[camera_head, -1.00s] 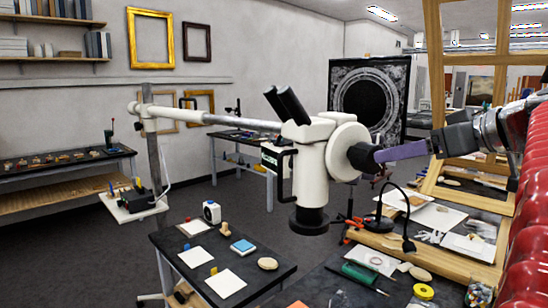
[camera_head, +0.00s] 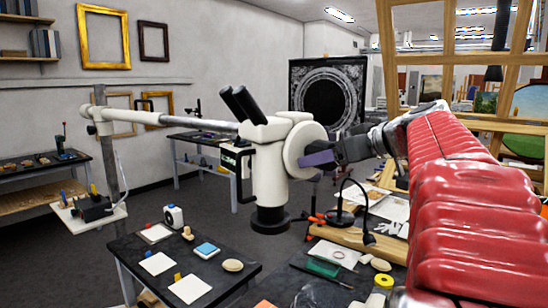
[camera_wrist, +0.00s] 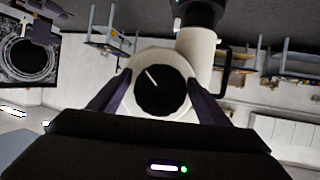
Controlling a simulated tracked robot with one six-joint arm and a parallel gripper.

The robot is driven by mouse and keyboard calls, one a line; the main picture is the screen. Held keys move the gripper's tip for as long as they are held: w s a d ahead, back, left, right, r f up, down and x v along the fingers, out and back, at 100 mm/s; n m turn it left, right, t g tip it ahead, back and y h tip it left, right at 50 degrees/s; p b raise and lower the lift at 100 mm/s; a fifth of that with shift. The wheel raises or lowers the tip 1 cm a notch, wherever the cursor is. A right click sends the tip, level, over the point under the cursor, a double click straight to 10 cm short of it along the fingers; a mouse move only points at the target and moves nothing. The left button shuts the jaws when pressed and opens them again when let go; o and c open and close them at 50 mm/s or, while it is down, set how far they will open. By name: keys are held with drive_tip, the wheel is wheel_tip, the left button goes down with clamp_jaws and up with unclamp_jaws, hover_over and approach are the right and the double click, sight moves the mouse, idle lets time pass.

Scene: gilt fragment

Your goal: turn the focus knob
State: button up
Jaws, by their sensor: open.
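The microscope (camera_head: 268,170) is a white body with black eyepieces and a black lower lens, hung from a boom. Its focus knob (camera_wrist: 160,92) is a round black disc with a white pointer line, set on a white round housing (camera_wrist: 125,108). The pointer slants to the upper left in the wrist view. My gripper (camera_wrist: 158,84) is open, with one purple finger on each side of the knob and a visible gap to it. In the head view my gripper (camera_head: 318,160) is at the housing's right side and the knob is hidden.
The white boom (camera_head: 190,120) runs left to a grey upright post. A low dark table (camera_head: 222,266) with white cards and small objects stands below left. A bench with a black lamp (camera_head: 360,205), a green tool and tape lies below right. Open floor shows at left.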

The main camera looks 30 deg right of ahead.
drive_tip(key=shift+c, duration=0.3)
drive_tip(key=c, duration=0.9)
drive_tip(key=shift+a, duration=0.3)
drive_tip(key=shift+c, duration=0.5)
drive_tip(key=shift+d, duration=0.25)
drive_tip(key=shift+m, duration=0.3)
drive_tip(key=shift+m+y, duration=1.3)
drive_tip(key=shift+m, duration=0.4)
